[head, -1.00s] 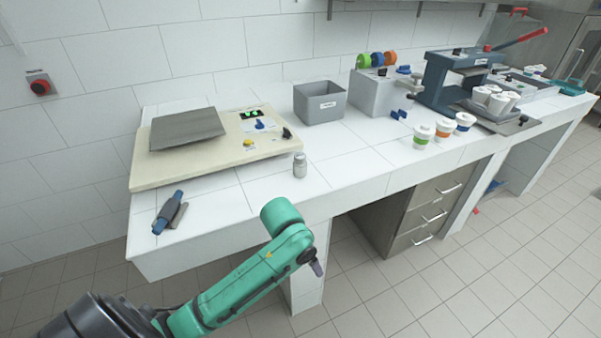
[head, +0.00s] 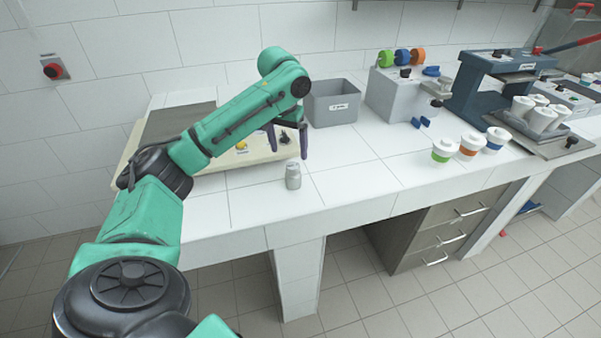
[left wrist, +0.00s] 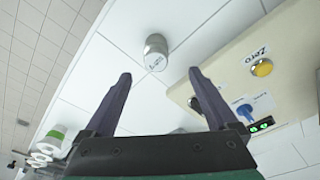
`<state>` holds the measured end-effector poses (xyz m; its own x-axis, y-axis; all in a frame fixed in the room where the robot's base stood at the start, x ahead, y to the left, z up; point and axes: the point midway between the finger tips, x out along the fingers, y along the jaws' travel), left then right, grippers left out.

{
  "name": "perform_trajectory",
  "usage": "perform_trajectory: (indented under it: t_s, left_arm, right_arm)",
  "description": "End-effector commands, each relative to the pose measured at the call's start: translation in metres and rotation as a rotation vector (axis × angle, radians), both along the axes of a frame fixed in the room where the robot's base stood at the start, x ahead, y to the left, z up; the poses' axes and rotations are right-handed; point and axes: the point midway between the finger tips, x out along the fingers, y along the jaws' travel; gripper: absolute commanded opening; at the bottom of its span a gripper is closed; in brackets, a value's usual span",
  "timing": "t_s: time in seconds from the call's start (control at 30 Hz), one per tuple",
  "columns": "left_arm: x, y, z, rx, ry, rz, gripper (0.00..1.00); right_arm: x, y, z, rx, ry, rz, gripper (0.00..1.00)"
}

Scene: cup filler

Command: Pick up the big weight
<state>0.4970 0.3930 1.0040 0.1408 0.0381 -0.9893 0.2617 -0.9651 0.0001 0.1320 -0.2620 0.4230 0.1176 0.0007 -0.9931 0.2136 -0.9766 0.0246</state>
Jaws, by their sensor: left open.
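The big weight is a small grey metal cylinder with a narrower neck (head: 293,175). It stands upright on the white tiled counter, in front of the scale. My left gripper (head: 289,156) is open and empty, above and just behind the weight in the head view, with its dark purple fingers pointing down. In the left wrist view the weight (left wrist: 156,52) stands beyond the two spread fingertips, roughly between them, with a printed label on its side. The fingers do not touch it. My right gripper is not in view.
The cream scale (head: 258,152) with buttons lies behind, partly hidden by my left arm. A grey bin (head: 332,104) stands behind the weight. Lidded cups (head: 443,151) stand to the right. The counter right of the weight is clear.

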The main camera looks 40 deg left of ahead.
Motion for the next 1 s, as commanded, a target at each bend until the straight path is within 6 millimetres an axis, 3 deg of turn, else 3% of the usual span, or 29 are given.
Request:
perform_trajectory:
  t_s: [0.1,0.2,0.3,0.5,0.77,0.87,1.0]
  left_arm:
    - [0.003,0.001,-0.031,0.001,0.004,-0.001,0.92]
    - [0.007,0.001,-0.047,0.0,0.001,-0.002,0.92]
    - [0.009,0.0,-0.058,0.0,0.001,-0.004,0.92]
    - [0.018,-0.003,-0.095,0.0,0.001,-0.004,0.92]
    - [0.019,-0.003,-0.104,0.0,-0.002,-0.006,0.92]
    - [0.019,-0.003,-0.104,0.0,-0.002,-0.006,0.57]
    - [0.019,-0.003,-0.104,0.0,-0.002,-0.006,0.04]
  right_arm:
    - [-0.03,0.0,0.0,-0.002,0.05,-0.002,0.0]
    - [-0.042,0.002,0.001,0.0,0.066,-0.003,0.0]
    - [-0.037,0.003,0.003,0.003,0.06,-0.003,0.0]
    - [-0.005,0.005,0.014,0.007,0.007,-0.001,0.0]
    - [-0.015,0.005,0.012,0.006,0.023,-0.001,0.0]
    - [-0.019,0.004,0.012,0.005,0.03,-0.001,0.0]
    - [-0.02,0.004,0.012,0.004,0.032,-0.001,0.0]
